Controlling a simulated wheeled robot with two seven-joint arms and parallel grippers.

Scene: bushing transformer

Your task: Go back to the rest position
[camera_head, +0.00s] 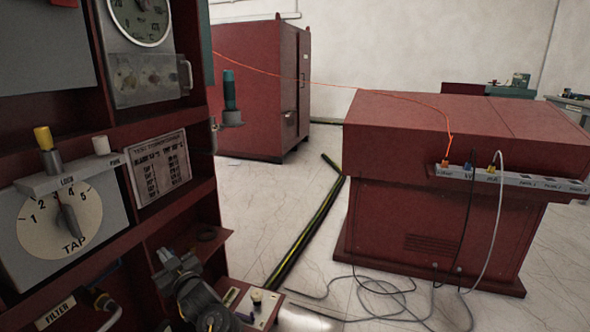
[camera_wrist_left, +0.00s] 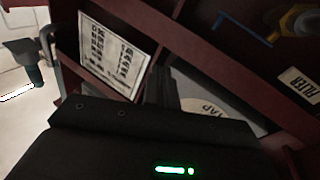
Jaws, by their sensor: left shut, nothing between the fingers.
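My left gripper (camera_head: 168,258) shows low in the head view, in front of the red cabinet's lower shelves. It is shut and empty. In the left wrist view its dark fingers (camera_wrist_left: 163,88) point toward the grey tap panel, partly covering it. The tap dial (camera_head: 60,222) with its black pointer is to the left of and above the gripper in the head view. My right gripper is not in view.
The red cabinet (camera_head: 110,133) fills the left side, with a gauge (camera_head: 140,18) and a printed plate (camera_head: 160,168). A red console (camera_head: 440,215) with cables stands at right. A black-yellow strip (camera_head: 305,232) crosses the pale floor between them.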

